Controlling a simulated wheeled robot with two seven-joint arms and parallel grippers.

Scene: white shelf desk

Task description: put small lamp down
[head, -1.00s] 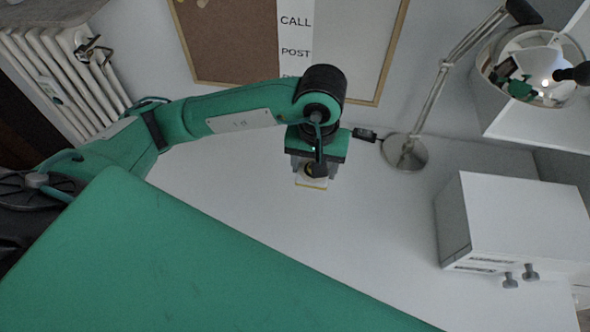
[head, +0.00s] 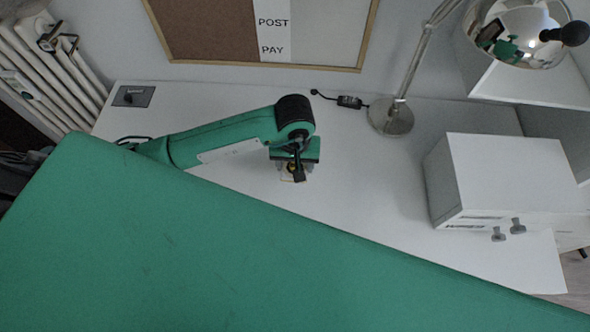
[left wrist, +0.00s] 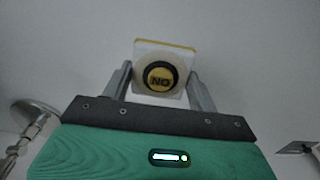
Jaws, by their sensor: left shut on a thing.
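The small lamp (left wrist: 160,78) has a pale square body with a yellow edge and a round, dark-ringed yellow button with letters on it. My left gripper (left wrist: 160,88) is shut on it, one finger on each side. In the head view my left gripper (head: 294,172) points down over the white desk (head: 380,190), left of the large lamp's foot. The small lamp (head: 286,178) is mostly hidden there behind the gripper. I cannot tell whether it touches the desk. My right gripper is not in view.
A large metal desk lamp (head: 390,116) stands at the back, with a black cable adapter (head: 349,102) beside its foot. A white drawer box (head: 500,180) stands at the right. The desk between the gripper and the box is clear. My green body hides the front.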

